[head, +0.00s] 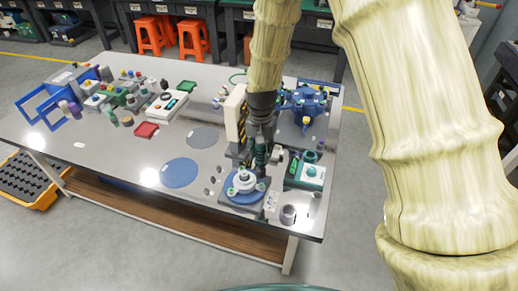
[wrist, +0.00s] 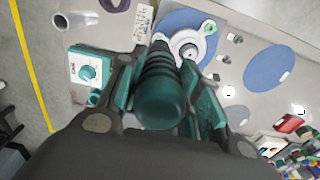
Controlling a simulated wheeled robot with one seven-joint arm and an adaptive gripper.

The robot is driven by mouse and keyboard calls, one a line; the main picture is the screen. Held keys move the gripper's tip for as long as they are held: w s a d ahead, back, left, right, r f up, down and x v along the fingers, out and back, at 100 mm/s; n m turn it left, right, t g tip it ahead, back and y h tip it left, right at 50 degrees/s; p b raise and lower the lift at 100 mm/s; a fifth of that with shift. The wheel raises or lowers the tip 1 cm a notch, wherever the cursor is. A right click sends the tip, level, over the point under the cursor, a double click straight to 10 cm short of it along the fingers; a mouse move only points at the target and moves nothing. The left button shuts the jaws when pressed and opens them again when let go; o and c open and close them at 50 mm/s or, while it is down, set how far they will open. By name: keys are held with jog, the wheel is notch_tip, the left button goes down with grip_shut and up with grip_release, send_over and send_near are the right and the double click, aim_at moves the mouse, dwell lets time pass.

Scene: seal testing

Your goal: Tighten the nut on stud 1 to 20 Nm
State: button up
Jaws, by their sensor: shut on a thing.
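My gripper (head: 262,132) is shut on the ribbed dark green handle of a tool (wrist: 160,95), which looks like a torque driver. In the head view the tool hangs upright, close to the right rear of a white flange (head: 244,181). The flange sits on a blue round base (head: 236,197) and also shows in the wrist view (wrist: 207,47). A green-topped stud or nut (wrist: 209,28) stands on its rim. The handle and fingers hide part of the flange and the tool's tip. I cannot tell which stud is number 1, or whether the tool touches one.
Several small nuts (wrist: 223,60) lie left of the flange in the head view. Flat discs (head: 181,173) lie to the left. A blue valve body (head: 304,103) stands behind.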

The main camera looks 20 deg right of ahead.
aim_at(261, 165)
jog(key=shift+d+f+b, duration=0.2)
jog(key=shift+f+b, duration=0.25)
jog(key=shift+f, duration=0.3)
jog(key=shift+f+b, duration=1.15)
jog(key=shift+f, duration=0.4)
jog(key=shift+s+a, duration=0.1)
jog(key=shift+f, duration=1)
dwell(1.8)
jog(key=shift+r, duration=0.1)
jog(key=shift+r+p, duration=1.9)
jog(key=shift+r, duration=0.55)
jog(key=shift+f, duration=0.1)
